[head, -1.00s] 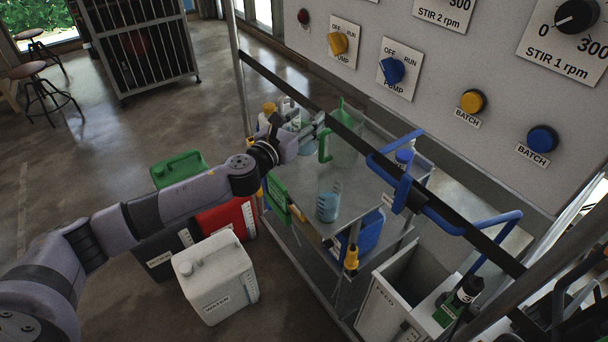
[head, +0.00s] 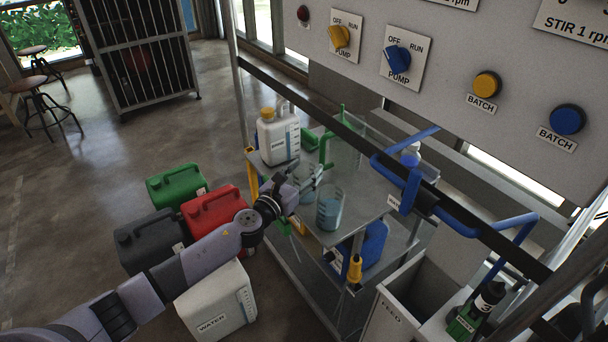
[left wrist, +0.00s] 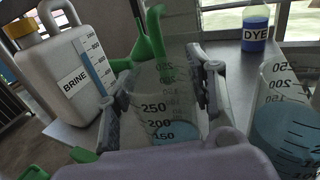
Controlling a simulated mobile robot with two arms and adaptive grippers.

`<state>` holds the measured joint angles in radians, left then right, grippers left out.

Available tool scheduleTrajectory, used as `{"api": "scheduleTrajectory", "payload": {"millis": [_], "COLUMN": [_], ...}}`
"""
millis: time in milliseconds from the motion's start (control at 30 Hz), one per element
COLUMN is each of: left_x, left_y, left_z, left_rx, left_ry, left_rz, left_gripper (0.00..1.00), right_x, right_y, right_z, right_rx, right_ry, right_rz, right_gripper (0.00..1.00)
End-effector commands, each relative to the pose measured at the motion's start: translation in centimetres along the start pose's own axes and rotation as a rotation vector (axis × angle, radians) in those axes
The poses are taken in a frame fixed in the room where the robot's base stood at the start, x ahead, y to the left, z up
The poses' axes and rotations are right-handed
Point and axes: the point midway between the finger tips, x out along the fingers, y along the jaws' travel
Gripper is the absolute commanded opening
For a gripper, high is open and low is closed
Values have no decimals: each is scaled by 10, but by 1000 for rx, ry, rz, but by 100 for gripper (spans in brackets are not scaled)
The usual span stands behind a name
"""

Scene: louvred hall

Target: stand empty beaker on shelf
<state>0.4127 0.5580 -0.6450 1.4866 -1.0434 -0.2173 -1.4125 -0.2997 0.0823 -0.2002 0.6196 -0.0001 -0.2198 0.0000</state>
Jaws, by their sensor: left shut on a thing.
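My left gripper (head: 308,177) is shut around a clear beaker (head: 305,190) at the left part of the cart's upper shelf (head: 368,205). In the left wrist view the held beaker (left wrist: 165,105) is upright between the fingers (left wrist: 160,100), with marks up to 250. Pale blue shows low in it, near the 150 mark; I cannot tell if that is its own liquid. A second beaker (head: 330,208) with blue liquid stands just right of it on the shelf; it also shows in the left wrist view (left wrist: 290,135). Whether the held beaker's base touches the shelf is hidden. My right gripper is not in view.
A DYE bottle (left wrist: 256,28) is at the back. A black rail (head: 345,130) crosses above. Jerrycans (head: 215,207) stand on the floor to the left.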

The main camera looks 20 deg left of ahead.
Motion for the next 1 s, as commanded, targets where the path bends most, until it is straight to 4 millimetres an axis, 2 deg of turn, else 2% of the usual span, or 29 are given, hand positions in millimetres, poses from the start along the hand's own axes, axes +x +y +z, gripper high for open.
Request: {"api": "scheduleTrajectory", "payload": {"millis": [233, 267, 533, 900, 1000], "left_x": [0, 0, 0, 0, -11], "left_y": [0, 0, 0, 0, 1], "left_z": [-3, -2, -1, 3, 0], "left_rx": [0, 0, 0, 1, 2], "left_ry": [0, 0, 0, 0, 2], "left_rz": [0, 0, 0, 0, 0], "left_gripper": [15, 51, 69, 70, 70], "right_x": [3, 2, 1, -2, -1], "right_y": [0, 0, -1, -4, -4], "right_z": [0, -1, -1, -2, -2], "right_rx": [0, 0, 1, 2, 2], "right_ry": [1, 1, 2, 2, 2], "right_rz": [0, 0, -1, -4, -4], "right_gripper": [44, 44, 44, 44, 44]}}
